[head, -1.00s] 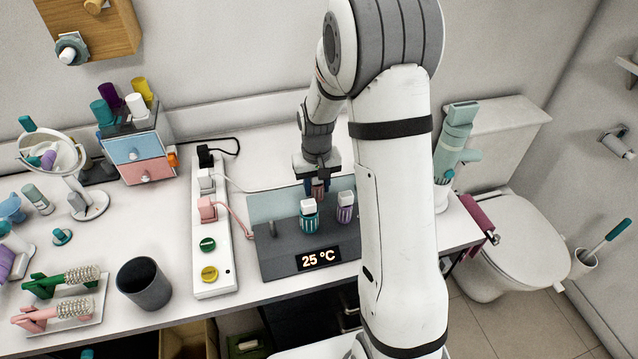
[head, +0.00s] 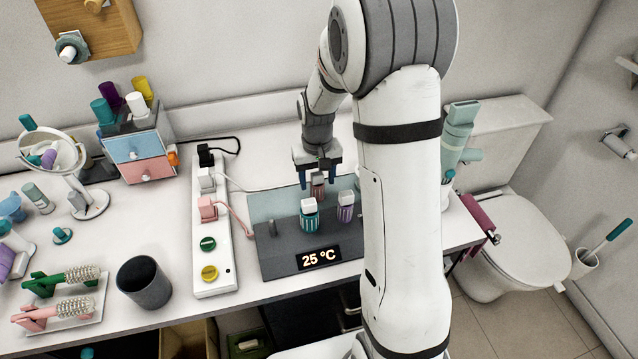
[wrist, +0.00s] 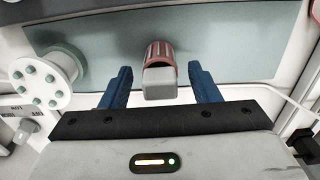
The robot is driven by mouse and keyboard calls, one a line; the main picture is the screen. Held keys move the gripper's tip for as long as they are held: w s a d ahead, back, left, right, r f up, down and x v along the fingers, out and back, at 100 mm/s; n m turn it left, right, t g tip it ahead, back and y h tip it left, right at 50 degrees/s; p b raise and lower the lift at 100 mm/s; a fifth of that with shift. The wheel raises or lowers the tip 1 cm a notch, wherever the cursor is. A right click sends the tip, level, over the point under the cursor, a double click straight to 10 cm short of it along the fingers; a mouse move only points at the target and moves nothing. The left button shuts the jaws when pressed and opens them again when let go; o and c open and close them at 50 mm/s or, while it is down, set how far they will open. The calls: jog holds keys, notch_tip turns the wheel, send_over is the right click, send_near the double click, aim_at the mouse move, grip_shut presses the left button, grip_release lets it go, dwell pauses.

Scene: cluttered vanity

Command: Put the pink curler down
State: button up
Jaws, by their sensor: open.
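The pink curler (head: 318,181) has a ribbed pinkish-red body and a pale grey cap. It appears to stand at the back of the dark heater (head: 283,250), by its pale teal panel (head: 270,205). In the wrist view the curler (wrist: 159,53) is between the two blue fingers, with a gap on each side. My gripper (head: 319,178) is open around the curler and not holding it. The curler's base is not clear. A teal curler (head: 309,217) and a purple curler (head: 345,208) stand on the heater in front.
A power strip (head: 213,270) with plugs and a pink cord lies left of the heater. A dark cup (head: 144,284) and a rack with green and pink brushes (head: 80,318) stand farther left. My arm hides the heater's right side.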

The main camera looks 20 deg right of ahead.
notch_tip(320, 180, up, 8)
jog(key=shift+r, duration=0.25)
jog(key=shift+s+r, duration=0.15)
jog(key=shift+r, duration=0.55)
jog(key=s+r+t, duration=0.1)
jog(key=s+r, duration=0.1)
jog(key=s, duration=0.9)
jog(key=s+a+r+t, duration=0.1)
jog(key=s+r+t, duration=0.1)
jog(key=s, duration=0.9)
jog(key=shift+v, duration=0.75)
jog(key=shift+w+a, duration=0.1)
